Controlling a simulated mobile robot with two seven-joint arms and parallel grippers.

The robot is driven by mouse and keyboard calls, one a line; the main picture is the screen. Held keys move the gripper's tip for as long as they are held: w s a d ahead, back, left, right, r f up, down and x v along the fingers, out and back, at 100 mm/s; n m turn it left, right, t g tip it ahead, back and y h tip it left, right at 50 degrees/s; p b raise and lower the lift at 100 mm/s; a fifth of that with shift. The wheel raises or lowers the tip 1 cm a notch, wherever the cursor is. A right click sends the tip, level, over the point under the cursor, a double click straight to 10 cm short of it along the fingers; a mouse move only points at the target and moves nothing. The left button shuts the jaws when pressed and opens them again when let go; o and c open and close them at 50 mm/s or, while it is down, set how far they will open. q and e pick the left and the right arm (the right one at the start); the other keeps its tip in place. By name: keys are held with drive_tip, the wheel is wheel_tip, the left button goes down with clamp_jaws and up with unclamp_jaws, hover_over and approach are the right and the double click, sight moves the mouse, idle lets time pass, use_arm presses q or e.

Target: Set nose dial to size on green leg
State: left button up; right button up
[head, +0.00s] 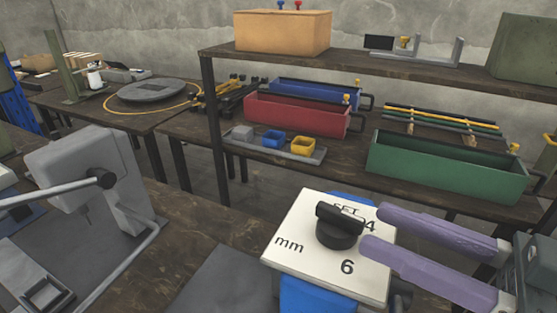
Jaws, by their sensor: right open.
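A white dial plate (290,245) marked "SET", "mm", "4" and "6" sits on a blue body (312,295) at the lower middle. Its black dial knob (338,236) has a raised bar across the top; I cannot tell exactly which number it points to. My right gripper (371,229) comes in from the right with two purple fingers. It is open, its tips over the plate just right of the knob, with nothing between them. The fingers partly cover the plate near the "4". I cannot make out a green leg with a size on it. My left gripper is not in view.
A grey press (85,175) with a lever stands at left on the near bench. Behind are red (295,118), blue (290,87) and green (440,172) bins, and a tray (310,158) of small blocks. A shelf (380,68) spans above. A green post (59,65) stands far left.

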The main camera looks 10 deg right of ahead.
sight(309, 221)
drive_tip(key=x, duration=0.9)
drive_tip(key=shift+s+p, duration=0.1)
drive_tip(key=shift+p, duration=0.3)
clamp_jaws()
